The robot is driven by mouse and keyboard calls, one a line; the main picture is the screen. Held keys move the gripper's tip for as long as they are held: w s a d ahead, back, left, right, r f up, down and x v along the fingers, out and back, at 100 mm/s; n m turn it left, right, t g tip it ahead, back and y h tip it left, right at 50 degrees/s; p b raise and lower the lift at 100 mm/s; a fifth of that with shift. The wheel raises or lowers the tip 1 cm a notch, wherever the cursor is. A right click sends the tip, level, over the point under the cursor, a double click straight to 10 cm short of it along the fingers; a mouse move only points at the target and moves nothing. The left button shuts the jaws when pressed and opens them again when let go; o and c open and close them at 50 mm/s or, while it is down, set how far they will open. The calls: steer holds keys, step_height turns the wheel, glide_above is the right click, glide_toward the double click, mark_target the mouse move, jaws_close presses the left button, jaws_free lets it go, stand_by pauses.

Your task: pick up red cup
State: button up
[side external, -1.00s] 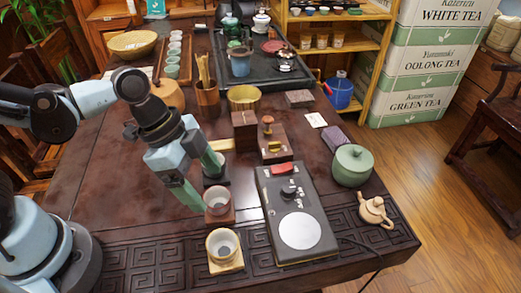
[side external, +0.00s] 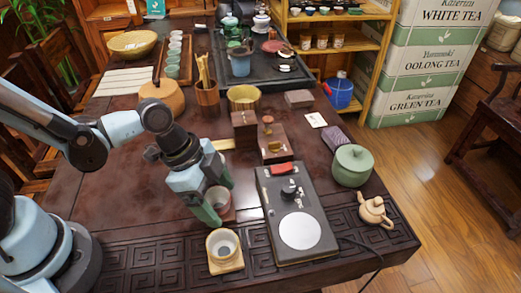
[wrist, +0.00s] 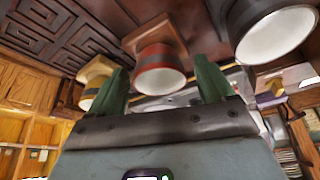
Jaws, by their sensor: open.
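The red cup (side external: 220,208) stands on its small wooden stand at the front of the table, partly hidden by my gripper in the side view. In the wrist view the red cup (wrist: 155,58) shows its pale inside and sits between the two green fingers. My gripper (wrist: 160,70) is open and tilted, with one finger on each side of the cup. In the side view my gripper (side external: 216,194) reaches down at the cup from the left. I cannot tell whether a finger touches it.
A yellow-banded cup (side external: 222,243) on a wooden stand is close in front. A black cup (wrist: 268,30) is close on the other side. A dark scale-like device (side external: 293,210) lies right of the red cup.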

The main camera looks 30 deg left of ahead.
steer(key=c, duration=1)
steer(key=shift+r, duration=0.1)
steer(key=shift+c, duration=0.2)
